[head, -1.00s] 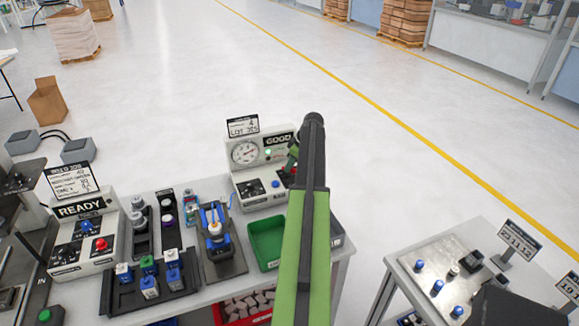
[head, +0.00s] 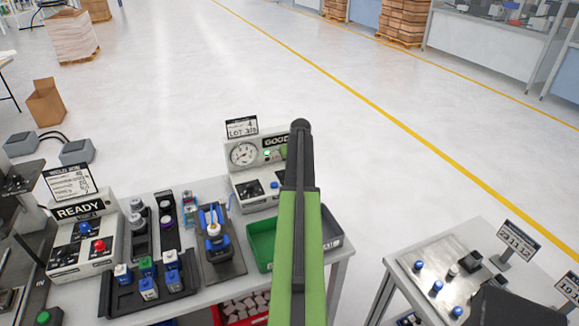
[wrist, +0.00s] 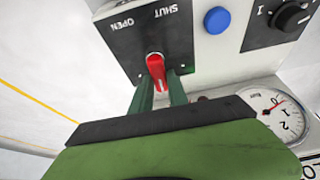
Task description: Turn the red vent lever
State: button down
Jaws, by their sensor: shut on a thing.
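The red vent lever (wrist: 155,72) sits on a black plate (wrist: 125,48) marked OPEN and SHUT, which reads upside down in the wrist view. The lever's free end points toward me, between the two green fingers of my gripper (wrist: 161,88). My gripper is shut on the lever. In the head view my arm hides the lever and most of my gripper. The lever's panel (head: 245,190) carries a round gauge (head: 243,154), also in the wrist view (wrist: 272,122). Its needle is near the low end. A green light (head: 267,154) shows by the GOOD sign.
A blue button (wrist: 217,20) and a black knob (wrist: 291,17) sit beside the lever plate. A green bin (head: 262,262) and a fixture (head: 216,250) stand in front of the panel. A READY box (head: 85,245) is at left, another table (head: 400,275) at right.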

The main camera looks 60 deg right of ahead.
jog(key=m, duration=0.2)
jog(key=m+g+h, duration=0.1)
jog(key=m, duration=0.1)
jog(key=shift+s+d+m, duration=0.1)
jog(key=shift+s+m, duration=0.1)
jog(key=shift+m, duration=0.1)
jog(key=shift+s+m+g+h, duration=0.15)
jog(key=shift+m+g, duration=0.3)
jog(key=shift+m, duration=0.55)
jog(key=shift+s+m+g+h, duration=0.15)
jog(key=shift+m+g, duration=0.3)
jog(key=shift+m, duration=0.55)
jog(key=c, duration=1.3)
grip_release()
jog(key=shift+d, duration=0.1)
